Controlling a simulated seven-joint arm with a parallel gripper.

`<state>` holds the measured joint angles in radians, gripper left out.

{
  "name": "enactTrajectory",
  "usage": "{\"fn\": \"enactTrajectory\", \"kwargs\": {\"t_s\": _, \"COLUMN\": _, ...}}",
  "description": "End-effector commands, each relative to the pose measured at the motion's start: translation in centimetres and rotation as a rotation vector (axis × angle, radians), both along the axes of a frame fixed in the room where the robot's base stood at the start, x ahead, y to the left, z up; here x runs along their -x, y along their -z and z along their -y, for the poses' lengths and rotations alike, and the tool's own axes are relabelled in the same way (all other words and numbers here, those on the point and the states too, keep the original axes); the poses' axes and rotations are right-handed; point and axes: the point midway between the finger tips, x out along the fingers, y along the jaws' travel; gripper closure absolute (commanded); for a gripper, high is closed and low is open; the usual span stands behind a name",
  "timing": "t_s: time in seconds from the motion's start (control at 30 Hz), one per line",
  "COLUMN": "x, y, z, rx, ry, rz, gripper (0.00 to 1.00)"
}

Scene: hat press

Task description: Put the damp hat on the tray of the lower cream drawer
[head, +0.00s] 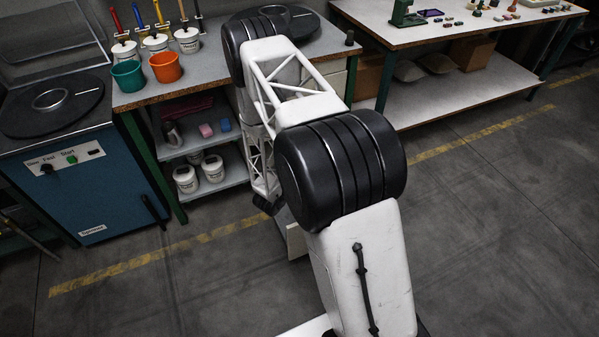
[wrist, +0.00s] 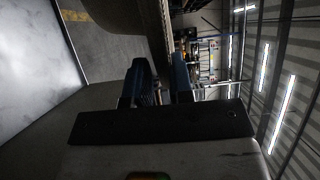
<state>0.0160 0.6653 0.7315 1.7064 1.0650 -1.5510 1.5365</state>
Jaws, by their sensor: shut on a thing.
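My gripper (wrist: 160,82) is shut, with its two dark fingers on either side of a thin edge. This edge belongs to a brown-grey curved thing (wrist: 128,38), which looks like the damp hat held by its brim; its full shape is not shown. In the head view my arm hides the hat and most of the gripper. The lower cream drawer (head: 294,238) shows partly beside my arm, low under the table, and seems to stand out from it. Its tray is hidden. A pale panel (wrist: 35,70) at the left of the wrist view may be part of it.
A blue press (head: 88,180) with a dark round plate (head: 50,102) stands at the left. The worktable (head: 130,95) holds several cups and pots, with white tubs on the shelf below. Another table (head: 400,30) stands at the back right. The floor at right is clear.

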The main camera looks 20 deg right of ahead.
Motion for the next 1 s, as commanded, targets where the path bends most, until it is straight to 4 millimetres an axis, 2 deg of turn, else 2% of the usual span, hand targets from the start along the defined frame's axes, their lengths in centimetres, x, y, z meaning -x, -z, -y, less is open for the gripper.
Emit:
{"fn": "enactTrajectory", "kwargs": {"t_s": 0.43, "x": 0.0, "y": 1.0, "z": 0.0, "rx": 0.000, "ry": 0.000, "rz": 0.000, "gripper": 1.00}}
{"fn": "enactTrajectory", "kwargs": {"t_s": 1.0, "x": 0.0, "y": 6.1, "z": 0.0, "rx": 0.000, "ry": 0.000, "rz": 0.000, "gripper": 1.00}}
